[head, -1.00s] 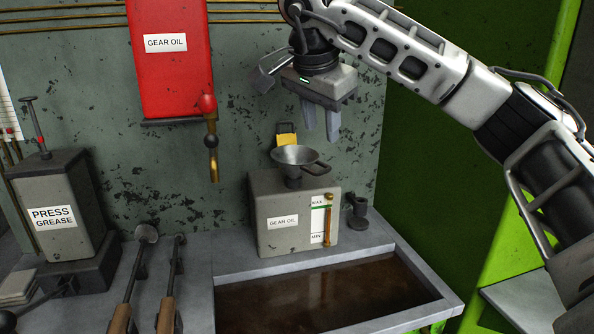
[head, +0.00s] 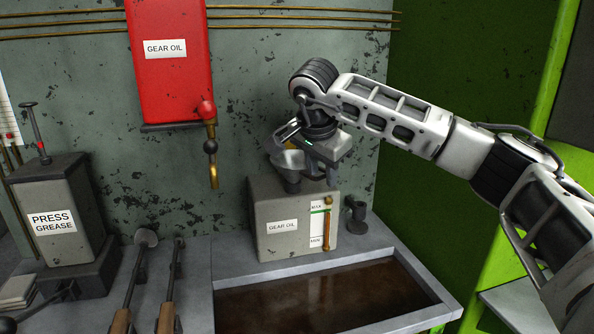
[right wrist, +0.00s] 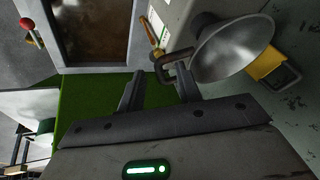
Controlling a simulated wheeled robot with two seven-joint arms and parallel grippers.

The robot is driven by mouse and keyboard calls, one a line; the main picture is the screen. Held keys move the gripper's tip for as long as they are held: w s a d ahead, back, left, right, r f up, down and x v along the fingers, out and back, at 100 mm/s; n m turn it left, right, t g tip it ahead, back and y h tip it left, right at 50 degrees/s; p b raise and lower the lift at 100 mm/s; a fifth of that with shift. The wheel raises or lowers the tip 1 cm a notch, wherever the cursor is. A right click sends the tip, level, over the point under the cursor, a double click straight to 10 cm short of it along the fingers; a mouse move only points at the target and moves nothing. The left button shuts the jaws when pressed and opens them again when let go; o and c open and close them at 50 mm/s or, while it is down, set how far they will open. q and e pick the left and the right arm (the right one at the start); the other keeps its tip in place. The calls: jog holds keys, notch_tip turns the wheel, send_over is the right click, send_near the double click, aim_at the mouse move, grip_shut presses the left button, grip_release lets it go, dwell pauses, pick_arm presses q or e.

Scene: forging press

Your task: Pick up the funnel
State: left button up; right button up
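The grey metal funnel (head: 288,161) stands in the top of the grey gear oil box (head: 262,212). In the head view my right gripper (head: 320,178) is over the funnel's right side and hides part of it, including its handle. In the right wrist view the funnel's bowl (right wrist: 232,48) is at upper right, and its loop handle (right wrist: 174,66) reaches toward the fingers. My right gripper (right wrist: 160,84) is open there, with the handle close to the right-hand fingertip. I cannot tell whether they touch. My left gripper is not in view.
A red gear oil tank (head: 168,70) with a brass tap (head: 212,148) hangs at left. A trough of brown liquid (head: 325,295) lies in front. A small dark cup (head: 357,214) stands right of the box. A press grease box (head: 55,220) is far left.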

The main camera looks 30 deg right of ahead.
grip_shut()
notch_tip(320, 180, up, 21)
jog(key=p, duration=0.5)
dwell(0.9)
